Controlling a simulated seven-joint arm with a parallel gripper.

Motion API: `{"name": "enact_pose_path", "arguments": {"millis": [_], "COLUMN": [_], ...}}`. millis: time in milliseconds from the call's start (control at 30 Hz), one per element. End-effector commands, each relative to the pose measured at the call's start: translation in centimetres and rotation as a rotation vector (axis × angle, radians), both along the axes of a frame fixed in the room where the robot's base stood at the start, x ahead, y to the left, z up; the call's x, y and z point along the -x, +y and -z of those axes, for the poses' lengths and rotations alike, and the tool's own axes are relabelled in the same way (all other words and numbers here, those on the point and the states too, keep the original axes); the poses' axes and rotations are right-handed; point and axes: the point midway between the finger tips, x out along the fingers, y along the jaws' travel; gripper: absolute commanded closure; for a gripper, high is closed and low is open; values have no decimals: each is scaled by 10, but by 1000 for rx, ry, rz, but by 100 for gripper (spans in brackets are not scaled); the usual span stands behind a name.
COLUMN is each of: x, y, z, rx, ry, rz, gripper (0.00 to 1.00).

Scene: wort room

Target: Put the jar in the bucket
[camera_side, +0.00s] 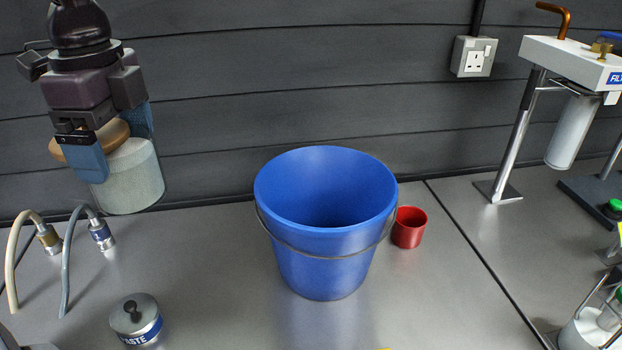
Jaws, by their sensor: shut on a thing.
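The jar (130,182) is a pale grey-green cylinder with a round wooden lid, at the upper left. My gripper (120,152) is shut on the jar near its lid, with blue fingers on either side. The jar hangs slightly tilted and appears to be above the worktop. The blue bucket (318,262) stands upright on the worktop at the middle, to the right of the jar and apart from it. Its mouth is open and its wire handle hangs down over the front. The bottom of its inside is hidden in shadow.
A red cup (409,227) stands close behind the bucket's right side. A metal waste pot (136,320) is at the front left, near two hoses (68,250). A filling stand (575,65) is at the right. The worktop between the hoses and bucket is clear.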

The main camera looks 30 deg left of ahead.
Motion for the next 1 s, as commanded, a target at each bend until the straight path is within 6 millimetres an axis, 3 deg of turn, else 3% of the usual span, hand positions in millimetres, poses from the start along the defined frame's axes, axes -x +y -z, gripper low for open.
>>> {"name": "enact_pose_path", "arguments": {"millis": [333, 600, 800, 1000], "x": [-91, -164, -202, -222], "y": [-36, -71, -91, -101], "z": [-18, -12, 1, 12], "rx": [-1, 0, 2, 4], "ry": [-1, 0, -1, -3], "rz": [128, 230, 283, 309], "gripper": [84, 84, 84, 84]}}
